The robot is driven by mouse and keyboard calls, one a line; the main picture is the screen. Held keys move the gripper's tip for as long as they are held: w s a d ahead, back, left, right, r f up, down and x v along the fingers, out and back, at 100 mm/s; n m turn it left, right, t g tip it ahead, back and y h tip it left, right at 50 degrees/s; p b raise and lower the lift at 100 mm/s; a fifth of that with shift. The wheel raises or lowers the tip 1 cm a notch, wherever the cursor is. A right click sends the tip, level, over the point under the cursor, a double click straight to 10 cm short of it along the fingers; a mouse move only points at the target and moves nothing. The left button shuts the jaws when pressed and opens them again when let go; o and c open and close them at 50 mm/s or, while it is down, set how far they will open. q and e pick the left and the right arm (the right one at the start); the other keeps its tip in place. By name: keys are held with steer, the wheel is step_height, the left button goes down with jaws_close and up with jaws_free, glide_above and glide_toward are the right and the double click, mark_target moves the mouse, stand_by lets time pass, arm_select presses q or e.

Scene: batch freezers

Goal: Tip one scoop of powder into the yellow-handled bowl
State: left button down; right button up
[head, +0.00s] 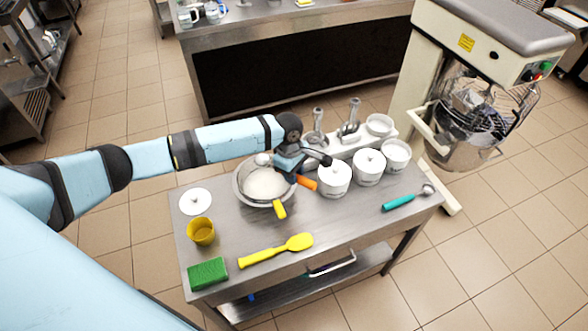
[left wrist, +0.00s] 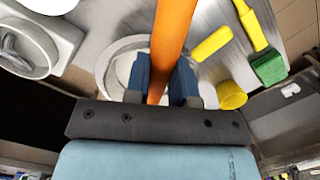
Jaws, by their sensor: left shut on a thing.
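The yellow-handled bowl (head: 238,187) is a metal bowl on the steel table, with white contents inside and its yellow handle (head: 280,209) toward the front. It also shows in the left wrist view (left wrist: 106,62), partly hidden behind my fingers. My left gripper (head: 289,166) is over the right rim of the bowl, shut on an orange handle (head: 306,183). The orange handle crosses the left wrist view (left wrist: 172,35) between the two blue fingers. A small rounded metal scoop head (head: 263,159) seems to be above the bowl's back part; whether powder is in it cannot be told. My right gripper is out of view.
White lidded tubs (head: 334,181) stand right of the bowl. A teal-handled scoop (head: 400,201) lies at right. A mixer (head: 465,120) stands at right.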

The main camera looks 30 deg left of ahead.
arm_select(q)
steer(key=shift+s+a+f+t, duration=0.1)
steer(key=shift+s+f+t, duration=0.05)
steer(key=shift+f+t, duration=0.15)
steer(key=shift+s+t, duration=0.15)
steer(key=shift+t, duration=0.45)
steer(key=shift+s+f+t+b, duration=0.1)
steer(key=shift+f+t+b, duration=0.4)
steer(key=shift+b, duration=0.45)
steer(key=t+h+b, duration=0.1)
steer(key=t+b, duration=0.3)
steer(key=b, duration=0.4)
steer(key=s+t+b, duration=0.1)
steer(key=t+b, duration=0.3)
steer(key=b, duration=0.4)
steer(key=s+f+m+t+h+b, duration=0.1)
steer(key=t+b, duration=0.3)
steer(key=b, duration=0.3)
steer(key=shift+a+t+h+b, duration=0.15)
steer(key=shift+t+h+b, duration=0.15)
steer(key=shift+t+b, duration=0.1)
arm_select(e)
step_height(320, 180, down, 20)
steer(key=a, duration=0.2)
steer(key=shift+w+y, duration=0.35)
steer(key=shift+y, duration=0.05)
